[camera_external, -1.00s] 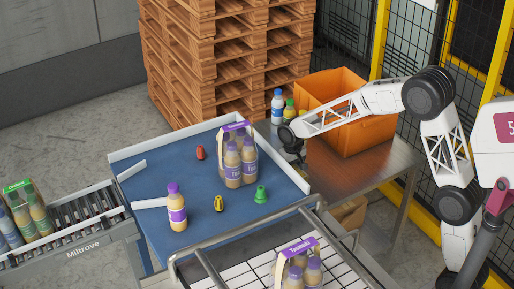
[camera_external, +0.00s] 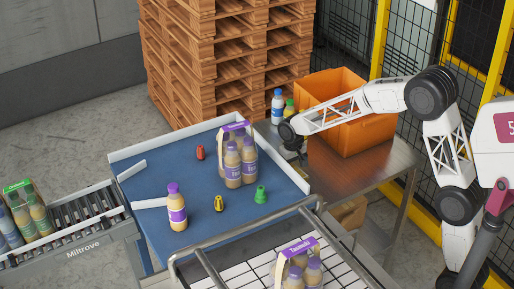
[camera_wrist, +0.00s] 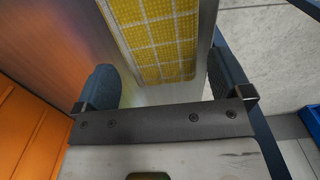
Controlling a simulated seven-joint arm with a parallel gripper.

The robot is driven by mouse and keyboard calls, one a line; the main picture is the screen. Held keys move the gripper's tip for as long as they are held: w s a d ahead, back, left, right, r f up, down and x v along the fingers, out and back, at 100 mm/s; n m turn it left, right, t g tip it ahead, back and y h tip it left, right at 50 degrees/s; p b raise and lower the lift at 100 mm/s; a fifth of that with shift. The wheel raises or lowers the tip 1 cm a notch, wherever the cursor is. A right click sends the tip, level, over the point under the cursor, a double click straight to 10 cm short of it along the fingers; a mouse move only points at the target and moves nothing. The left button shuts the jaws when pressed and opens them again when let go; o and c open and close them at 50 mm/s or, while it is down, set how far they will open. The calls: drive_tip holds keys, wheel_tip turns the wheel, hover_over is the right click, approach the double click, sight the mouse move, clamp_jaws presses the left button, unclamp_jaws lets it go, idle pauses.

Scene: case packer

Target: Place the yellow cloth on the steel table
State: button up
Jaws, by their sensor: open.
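The yellow cloth (camera_wrist: 160,35), with a pale grid pattern, lies flat on the steel table (camera_wrist: 70,30) in the wrist view. It reaches between the fingers of my gripper (camera_wrist: 166,80), which are apart on either side of its near end. I see no finger touching it. The cloth's far end runs out of the picture. In the external view my gripper (camera_external: 299,155) hangs over the left edge area of the steel table (camera_external: 372,168). I cannot make out the cloth there.
An orange crate (camera_external: 365,132) stands on the table right of my gripper. A blue-capped bottle (camera_external: 277,106) and a yellow-green one (camera_external: 289,108) stand behind it. The blue packing surface (camera_external: 160,165) at left holds bottles, a bottle pack (camera_external: 233,165) and small items.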

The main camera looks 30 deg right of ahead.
wheel_tip(320, 180, up, 11)
drive_tip(key=shift+f, duration=0.2)
idle(0.3)
idle(0.8)
drive_tip(key=s+d+r, duration=0.3)
drive_tip(key=s+d, duration=0.2)
drive_tip(key=s, duration=0.2)
drive_tip(key=s+d+r+t, duration=0.1)
drive_tip(key=s+d+r, duration=0.25)
drive_tip(key=s, duration=0.45)
drive_tip(key=s+d+r, duration=0.3)
drive_tip(key=s+d, duration=0.2)
drive_tip(key=s, duration=0.2)
drive_tip(key=s+d+f, duration=0.1)
drive_tip(key=s+d, duration=0.3)
drive_tip(key=s, duration=0.8)
drive_tip(key=s+d+f+t, duration=0.1)
drive_tip(key=s+d, duration=0.3)
drive_tip(key=s, duration=0.9)
drive_tip(key=shift+s+f+m+t, duration=0.3)
drive_tip(key=shift+f, duration=0.4)
